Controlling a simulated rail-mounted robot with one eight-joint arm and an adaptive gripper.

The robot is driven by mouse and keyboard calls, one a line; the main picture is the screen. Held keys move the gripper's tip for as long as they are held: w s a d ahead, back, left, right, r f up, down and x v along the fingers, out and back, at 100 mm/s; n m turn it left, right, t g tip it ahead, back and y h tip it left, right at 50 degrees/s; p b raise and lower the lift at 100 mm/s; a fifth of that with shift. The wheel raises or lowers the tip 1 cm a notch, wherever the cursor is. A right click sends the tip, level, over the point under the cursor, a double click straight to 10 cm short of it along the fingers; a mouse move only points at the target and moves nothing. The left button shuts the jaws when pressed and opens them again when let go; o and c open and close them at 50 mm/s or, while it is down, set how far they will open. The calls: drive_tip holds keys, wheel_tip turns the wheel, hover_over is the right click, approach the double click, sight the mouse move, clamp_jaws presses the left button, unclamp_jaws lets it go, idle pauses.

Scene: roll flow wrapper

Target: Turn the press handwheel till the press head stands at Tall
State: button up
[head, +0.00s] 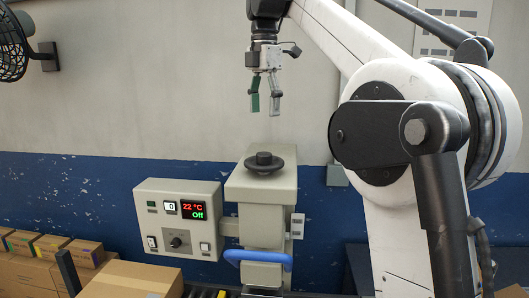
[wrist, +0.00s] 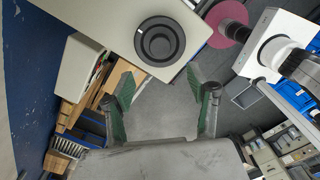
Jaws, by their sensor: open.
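The black press handwheel (head: 264,162) lies flat on top of the beige press column (head: 262,190). In the wrist view the handwheel (wrist: 160,41) shows from above as a dark round disc with a raised hub, at the upper middle. My gripper (head: 264,108) hangs above the handwheel, open and empty, with clear space between. In the wrist view its green-padded fingers (wrist: 162,100) stand apart below the handwheel, touching nothing. A small light plate (head: 297,226) sits on the column's right side; its markings are too small to read. The press head's height setting cannot be told.
A blue bar handle (head: 258,258) is at the column's lower front. Cardboard boxes (head: 132,280) stand lower left. A fan (head: 14,45) hangs upper left.

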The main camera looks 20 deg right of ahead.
sight(264, 153)
wheel_tip(264, 153, down, 12)
drive_tip(key=shift+f, duration=0.1)
idle(0.5)
drive_tip(key=shift+c, duration=0.5)
drive_tip(key=c, duration=1)
drive_tip(key=shift+c, duration=0.2)
